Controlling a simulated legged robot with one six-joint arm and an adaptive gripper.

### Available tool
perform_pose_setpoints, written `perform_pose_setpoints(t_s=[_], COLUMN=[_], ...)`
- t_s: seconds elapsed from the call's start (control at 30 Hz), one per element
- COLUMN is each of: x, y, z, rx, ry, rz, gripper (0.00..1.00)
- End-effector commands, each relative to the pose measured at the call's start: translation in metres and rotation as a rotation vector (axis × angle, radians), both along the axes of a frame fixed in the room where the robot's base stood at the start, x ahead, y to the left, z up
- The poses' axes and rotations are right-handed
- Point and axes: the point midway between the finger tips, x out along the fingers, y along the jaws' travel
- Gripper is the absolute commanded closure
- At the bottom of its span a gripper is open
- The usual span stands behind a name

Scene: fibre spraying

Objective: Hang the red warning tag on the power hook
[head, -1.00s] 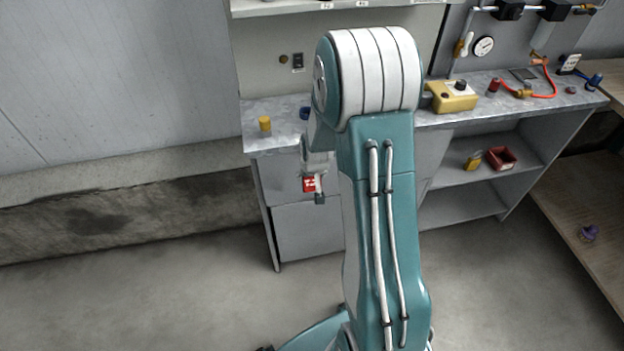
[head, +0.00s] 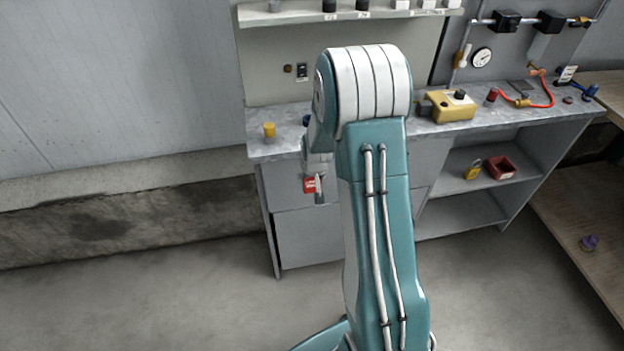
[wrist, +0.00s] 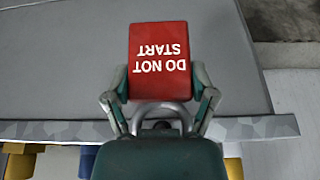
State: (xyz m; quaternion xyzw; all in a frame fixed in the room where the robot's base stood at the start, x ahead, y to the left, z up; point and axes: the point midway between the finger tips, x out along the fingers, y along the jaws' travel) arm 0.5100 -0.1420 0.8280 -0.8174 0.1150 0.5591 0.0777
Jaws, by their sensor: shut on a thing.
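My gripper (wrist: 159,84) is shut on the red warning tag (wrist: 158,50), which reads "DO NOT START" upside down in the wrist view. One finger is on each side of the tag. In the head view the tag (head: 310,185) is a small red patch beside my gripper (head: 319,190), in front of the bench's grey front and below its top. I cannot make out the power hook for certain. A small brownish knob (head: 288,69) sits on the back panel beside a dark switch plate (head: 302,71), well above the tag.
The bench top (head: 272,150) holds a yellow cylinder (head: 269,131), a blue item and a yellow box (head: 450,106). A shelf (head: 290,18) overhangs the back panel. A wooden table (head: 590,220) stands at right. The floor at left is clear.

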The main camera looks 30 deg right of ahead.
Motion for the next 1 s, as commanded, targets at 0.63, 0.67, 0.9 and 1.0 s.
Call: perform_pose_setpoints(t_s=[0.63,0.67,0.9,1.0], x=[0.007,0.007,0.006,0.0], y=[-0.007,-0.007,-0.007,-0.005], z=[-0.009,-0.009,-0.005,0.007], rx=[0.002,0.002,0.002,0.001], ry=[-0.002,-0.002,-0.003,-0.005], rz=[-0.003,-0.003,-0.003,-0.003], gripper=[0.0,0.0,0.0,0.0])
